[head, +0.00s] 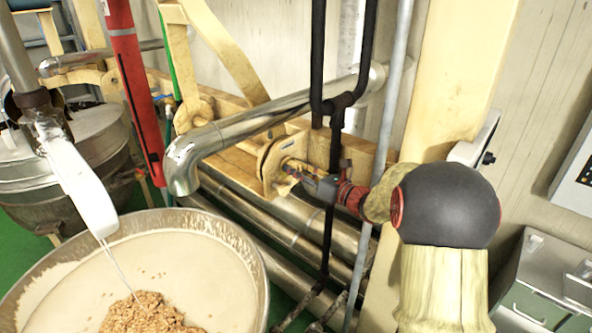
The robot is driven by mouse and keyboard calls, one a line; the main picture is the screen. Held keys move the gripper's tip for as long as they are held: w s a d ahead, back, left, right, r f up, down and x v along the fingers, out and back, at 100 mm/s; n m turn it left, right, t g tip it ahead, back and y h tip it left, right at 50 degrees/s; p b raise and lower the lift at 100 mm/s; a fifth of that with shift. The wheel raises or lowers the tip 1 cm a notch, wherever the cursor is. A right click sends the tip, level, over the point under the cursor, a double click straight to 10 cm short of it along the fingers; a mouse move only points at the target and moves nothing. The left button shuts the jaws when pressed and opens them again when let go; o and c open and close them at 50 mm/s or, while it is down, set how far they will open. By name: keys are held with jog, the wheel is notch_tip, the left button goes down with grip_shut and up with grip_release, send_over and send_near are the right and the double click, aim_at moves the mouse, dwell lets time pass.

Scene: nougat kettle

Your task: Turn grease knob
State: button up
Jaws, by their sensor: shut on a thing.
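My arm reaches in from the right, and my gripper (296,170) is at the yellow bracket (268,168) beside the kettle's pipework. Its fingers are closed on a small part at the bracket's face, which appears to be the grease knob (286,163). The fingers and the gripper's body cover most of the knob, so its shape and turn angle cannot be made out.
A steel pipe (290,108) crosses above the bracket, and black vertical pipes (318,60) stand close to my gripper. A large kettle (200,245) with pale mix and nuts is at lower left. A yellow post (450,80) stands behind my arm.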

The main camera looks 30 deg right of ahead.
jog(key=o, duration=1.2)
jog(key=shift+c, duration=0.2)
jog(key=v, duration=0.7)
jog(key=shift+s, duration=0.25)
jog(key=shift+d, duration=0.1)
